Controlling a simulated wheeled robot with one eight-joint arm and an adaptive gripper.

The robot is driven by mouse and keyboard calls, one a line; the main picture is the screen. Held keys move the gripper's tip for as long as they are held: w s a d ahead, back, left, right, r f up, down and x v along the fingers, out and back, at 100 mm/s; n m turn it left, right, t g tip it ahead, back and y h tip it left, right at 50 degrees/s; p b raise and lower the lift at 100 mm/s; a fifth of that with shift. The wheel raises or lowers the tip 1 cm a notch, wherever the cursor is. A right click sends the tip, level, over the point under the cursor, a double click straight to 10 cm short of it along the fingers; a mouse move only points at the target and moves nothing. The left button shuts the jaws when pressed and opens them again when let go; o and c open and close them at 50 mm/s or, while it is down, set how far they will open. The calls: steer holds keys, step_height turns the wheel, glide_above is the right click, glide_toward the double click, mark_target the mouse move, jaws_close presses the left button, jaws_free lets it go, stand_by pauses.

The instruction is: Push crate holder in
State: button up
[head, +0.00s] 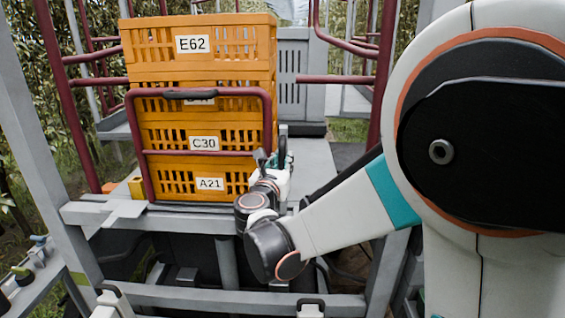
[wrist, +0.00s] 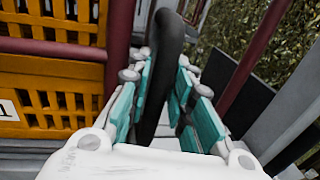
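The crate holder (head: 208,91) is a dark red tubular frame standing across the front of the yellow crate stack (head: 200,45). Its red post also shows in the wrist view (wrist: 119,45). A black loop handle (head: 283,148) stands upright just right of the stack. In the wrist view the black handle (wrist: 163,60) runs between my gripper's teal-padded fingers. My gripper (head: 270,160) is right of the crates, and its fingers (wrist: 163,85) look closed in on the handle from both sides. The handle's lower end is hidden behind my gripper.
The crates bear labels such as E62, C30 and A21 and rest on a grey platform (head: 318,175). Dark red rails (head: 335,79) and a grey slatted box (head: 293,75) stand behind. Bare platform lies to the right of the handle.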

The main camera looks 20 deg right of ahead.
jaws_close()
steer(key=shift+w, duration=0.15)
steer(key=shift+w+d, duration=0.1)
steer(key=shift+w, duration=0.1)
steer(key=w+a+b+x, duration=0.1)
steer(key=w+a+x, duration=0.1)
steer(key=x, duration=1.7)
steer(key=shift+a+b, duration=0.35)
steer(key=shift+a, duration=0.25)
steer(key=shift+w+f, duration=0.1)
steer(key=o, duration=0.7)
jaws_free()
steer(key=shift+a, duration=0.1)
